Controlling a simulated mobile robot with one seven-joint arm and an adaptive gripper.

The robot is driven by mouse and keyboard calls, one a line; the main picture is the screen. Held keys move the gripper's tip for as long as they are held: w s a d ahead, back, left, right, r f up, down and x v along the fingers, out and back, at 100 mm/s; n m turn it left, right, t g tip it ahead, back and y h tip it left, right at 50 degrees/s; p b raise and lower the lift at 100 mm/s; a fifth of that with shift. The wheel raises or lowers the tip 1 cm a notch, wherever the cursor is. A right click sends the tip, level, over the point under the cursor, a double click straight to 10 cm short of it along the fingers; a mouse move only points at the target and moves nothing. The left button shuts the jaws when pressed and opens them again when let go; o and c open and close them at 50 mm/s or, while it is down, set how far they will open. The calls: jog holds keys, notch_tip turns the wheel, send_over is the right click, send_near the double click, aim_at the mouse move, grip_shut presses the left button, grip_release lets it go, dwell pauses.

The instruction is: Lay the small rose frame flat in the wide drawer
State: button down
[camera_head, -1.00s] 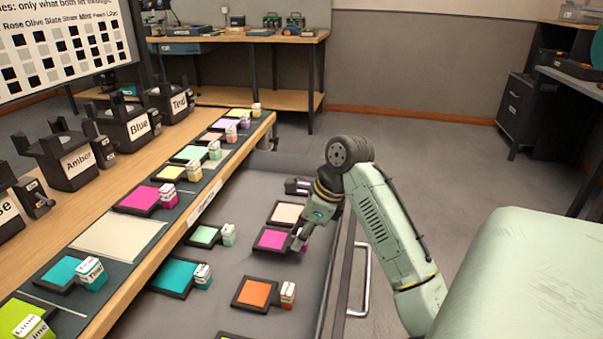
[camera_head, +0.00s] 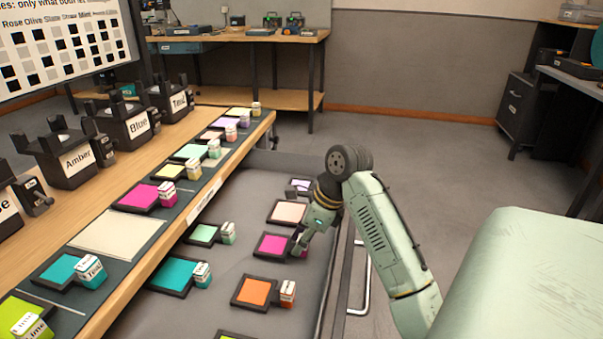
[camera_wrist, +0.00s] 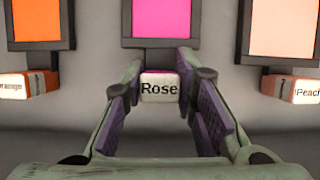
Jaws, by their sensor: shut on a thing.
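The small rose frame is a magenta square in a dark border (camera_head: 272,246), lying in the wide drawer (camera_head: 225,269) in the head view. In the wrist view it shows at the top middle (camera_wrist: 162,18), with its white block labelled "Rose" (camera_wrist: 160,88) toward me. My gripper (camera_head: 300,247) is at the frame's right side, low in the drawer. In the wrist view its fingers (camera_wrist: 161,92) stand on both sides of the Rose block and are shut on it. The frame looks flat; its contact with the drawer floor is hard to judge.
In the drawer, an orange frame (camera_head: 254,292) lies nearer and a peach frame (camera_head: 287,212) farther, flanking the rose frame. Teal (camera_head: 173,273) and green (camera_head: 203,233) frames lie to the left. A larger magenta frame (camera_head: 140,196) lies on the bench strip.

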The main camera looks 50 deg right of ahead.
jog(key=shift+f, duration=0.15)
jog(key=c, duration=1.2)
grip_release()
jog(key=p+v, duration=0.3)
jog(key=v, duration=0.3)
jog(key=w+a+p+v, duration=0.1)
jog(key=p+v, duration=0.2)
jog(key=v, duration=0.3)
jog(key=w+r+p+v, duration=0.1)
jog(key=p+v, duration=0.2)
jog(key=v, duration=0.3)
jog(key=shift+a+r+p, duration=0.15)
jog(key=shift+r+p, duration=0.15)
jog(key=shift+p, duration=0.1)
jog(key=shift+f, duration=0.1)
